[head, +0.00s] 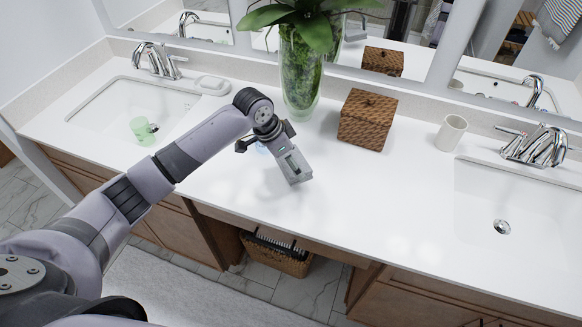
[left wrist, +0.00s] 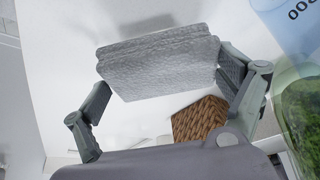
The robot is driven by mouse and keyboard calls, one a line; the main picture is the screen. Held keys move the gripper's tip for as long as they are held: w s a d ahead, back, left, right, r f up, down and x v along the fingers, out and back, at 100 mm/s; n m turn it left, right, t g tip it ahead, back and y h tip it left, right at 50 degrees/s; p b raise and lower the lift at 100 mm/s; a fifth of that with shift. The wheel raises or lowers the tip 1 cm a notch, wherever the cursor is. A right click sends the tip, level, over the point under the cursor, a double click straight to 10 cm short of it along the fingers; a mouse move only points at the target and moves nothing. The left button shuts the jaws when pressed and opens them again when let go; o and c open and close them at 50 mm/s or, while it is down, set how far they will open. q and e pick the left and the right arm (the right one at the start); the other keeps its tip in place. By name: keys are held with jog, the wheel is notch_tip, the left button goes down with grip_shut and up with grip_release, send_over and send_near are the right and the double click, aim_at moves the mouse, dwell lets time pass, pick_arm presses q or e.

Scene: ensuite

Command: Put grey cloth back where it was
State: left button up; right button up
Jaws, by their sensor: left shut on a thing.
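The grey cloth (left wrist: 160,68) is a thick, textured, folded pad in the left wrist view. My left gripper (head: 290,165) is over the middle of the white counter (head: 345,215) in the head view. In the left wrist view its two fingers are at the left and right ends of the cloth, shut on it. I cannot clearly make out the cloth in the head view, where the gripper and arm are in the way. My right gripper is not in view.
A wicker box (head: 367,119) and a plant vase (head: 301,75) stand behind the gripper. A white cup (head: 451,133) is near the right sink (head: 510,205). A green cup (head: 143,131) is in the left sink (head: 105,115). The counter's front middle is clear.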

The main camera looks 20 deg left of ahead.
aim_at(291, 171)
pick_arm(q)
notch_tip(291, 171, down, 4)
jog(key=shift+r+p, duration=0.25)
jog(key=shift+p, duration=0.05)
jog(key=shift+f, duration=0.45)
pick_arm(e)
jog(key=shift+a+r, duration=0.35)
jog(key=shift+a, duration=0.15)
pick_arm(q)
jog(key=o, duration=0.8)
jog(key=shift+f, duration=0.1)
jog(key=shift+o, duration=0.2)
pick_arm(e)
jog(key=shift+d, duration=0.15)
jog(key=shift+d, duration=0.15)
pick_arm(q)
jog(key=shift+r, duration=0.2)
jog(key=b+v, duration=0.1)
jog(key=v, duration=1.1)
jog(key=shift+b, duration=0.35)
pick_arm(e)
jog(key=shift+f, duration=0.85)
